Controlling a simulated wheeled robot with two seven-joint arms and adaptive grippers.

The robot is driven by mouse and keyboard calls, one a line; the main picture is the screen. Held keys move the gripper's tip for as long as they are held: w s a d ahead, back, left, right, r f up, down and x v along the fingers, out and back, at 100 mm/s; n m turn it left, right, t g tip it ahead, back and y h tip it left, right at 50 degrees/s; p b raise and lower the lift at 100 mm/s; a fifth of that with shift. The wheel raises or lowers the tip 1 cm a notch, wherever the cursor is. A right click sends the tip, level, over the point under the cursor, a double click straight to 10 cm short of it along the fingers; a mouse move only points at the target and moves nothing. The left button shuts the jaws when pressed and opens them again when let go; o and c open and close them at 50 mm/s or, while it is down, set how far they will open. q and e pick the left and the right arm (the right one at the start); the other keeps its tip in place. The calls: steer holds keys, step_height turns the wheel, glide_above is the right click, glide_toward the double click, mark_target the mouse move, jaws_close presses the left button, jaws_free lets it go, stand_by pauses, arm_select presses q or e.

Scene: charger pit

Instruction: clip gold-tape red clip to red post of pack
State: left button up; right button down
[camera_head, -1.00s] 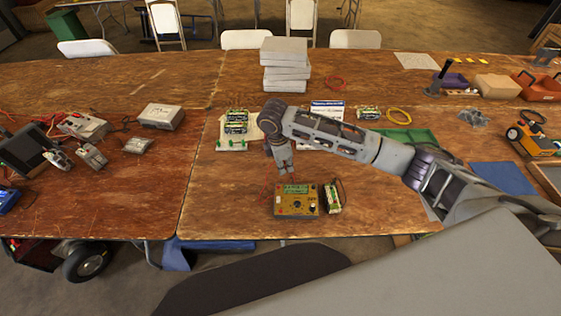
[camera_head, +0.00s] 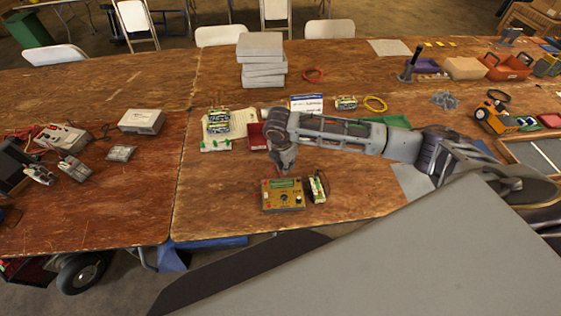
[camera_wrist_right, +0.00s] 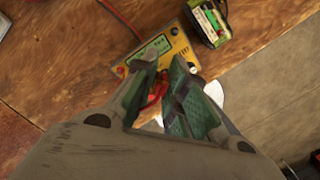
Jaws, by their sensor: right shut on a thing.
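The yellow charger (camera_head: 284,195) with a green display sits near the table's front edge; it also shows in the wrist view (camera_wrist_right: 178,42). The green battery pack (camera_head: 317,188) stands just right of it, and appears at the top of the wrist view (camera_wrist_right: 210,20). My right gripper (camera_head: 284,168) is above the charger's back edge. In the wrist view its green-padded fingers (camera_wrist_right: 166,62) are shut on a red clip (camera_wrist_right: 154,97), mostly hidden between them. A red lead runs past the charger's upper left. The gold tape and the pack's red post cannot be made out. My left gripper is out of view.
A red tray (camera_head: 257,136) and a white board with batteries (camera_head: 217,144) stand behind the charger. Stacked grey blocks (camera_head: 262,62) are farther back. Meters and a power supply (camera_head: 62,138) are at left. Bare table lies left of the charger.

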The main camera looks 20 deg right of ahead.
steer(key=shift+s+d+f+n+t+y, duration=0.25)
steer(key=shift+s+d+f+n, duration=0.35)
steer(key=shift+s+d+n, duration=1)
steer(key=shift+s+d+f+n+t+y, duration=0.2)
steer(key=shift+s+d+f+n, duration=0.6)
steer(key=shift+d+n, duration=1.5)
steer(key=shift+s+d+f+n+t+y, duration=0.2)
steer(key=shift+s+d+f+n, duration=0.25)
steer(key=shift+s+d+n, duration=1.2)
steer(key=shift+w+d, duration=0.25)
steer(key=shift+d, duration=0.1)
steer(key=shift+f, duration=0.3)
steer(key=shift+f+b, duration=1.15)
steer(key=shift+f, duration=2)
steer(key=shift+f, duration=0.1)
steer(key=shift+p, duration=0.7)
